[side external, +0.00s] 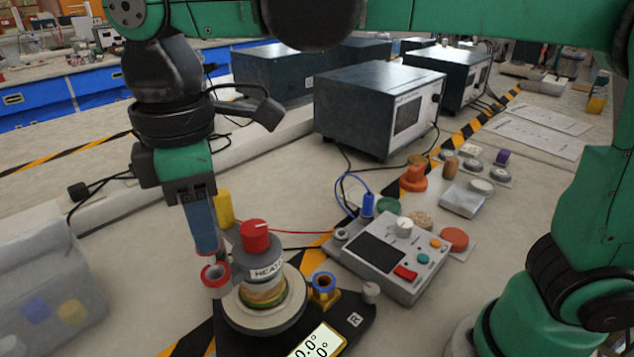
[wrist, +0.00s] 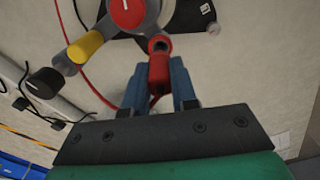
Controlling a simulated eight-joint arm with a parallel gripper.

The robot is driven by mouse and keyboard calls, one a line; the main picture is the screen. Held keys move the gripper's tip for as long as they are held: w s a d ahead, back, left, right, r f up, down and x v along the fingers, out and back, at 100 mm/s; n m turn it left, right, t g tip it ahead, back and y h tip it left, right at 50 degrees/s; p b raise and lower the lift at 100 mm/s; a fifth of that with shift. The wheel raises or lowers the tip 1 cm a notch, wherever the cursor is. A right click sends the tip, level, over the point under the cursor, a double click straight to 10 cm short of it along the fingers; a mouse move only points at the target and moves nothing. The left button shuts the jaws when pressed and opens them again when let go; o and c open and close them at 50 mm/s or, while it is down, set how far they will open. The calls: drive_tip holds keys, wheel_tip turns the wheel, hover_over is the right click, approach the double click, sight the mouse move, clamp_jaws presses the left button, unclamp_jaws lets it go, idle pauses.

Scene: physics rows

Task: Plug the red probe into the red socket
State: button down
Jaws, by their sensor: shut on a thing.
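My gripper (side external: 207,250) has blue fingers pointing down, just above the red socket (side external: 215,273) at the left of the heater base. In the wrist view my gripper (wrist: 159,88) is shut on the red probe (wrist: 159,72), which sits between the two fingertips. The probe's far end is at the red socket (wrist: 160,43), overlapping or touching its ring. I cannot tell whether the end is inside the hole. In the side view the fingers largely hide the probe.
The grey heater (side external: 262,265) with a red cap stands close beside the socket. A yellow post (side external: 224,208) is behind it. A control box (side external: 385,257) and a blue probe (side external: 368,204) stand farther right. A red cable (side external: 300,233) runs behind the heater.

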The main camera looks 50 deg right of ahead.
drive_tip(key=shift+f, duration=1.65)
idle(1.4)
drive_tip(key=shift+c, duration=1.9)
unclamp_jaws()
drive_tip(key=shift+r, duration=3.75)
drive_tip(key=shift+d, duration=0.1)
drive_tip(key=d+f+m+t, duration=0.3)
drive_tip(key=d+f+m, duration=0.3)
drive_tip(key=d, duration=0.4)
drive_tip(key=s+d+f+m+t, duration=0.1)
drive_tip(key=d+f+m+t, duration=0.3)
drive_tip(key=d+m, duration=0.3)
drive_tip(key=d+f, duration=0.1)
drive_tip(key=d, duration=0.2)
drive_tip(key=shift+s+f, duration=0.15)
drive_tip(key=shift+f, duration=0.2)
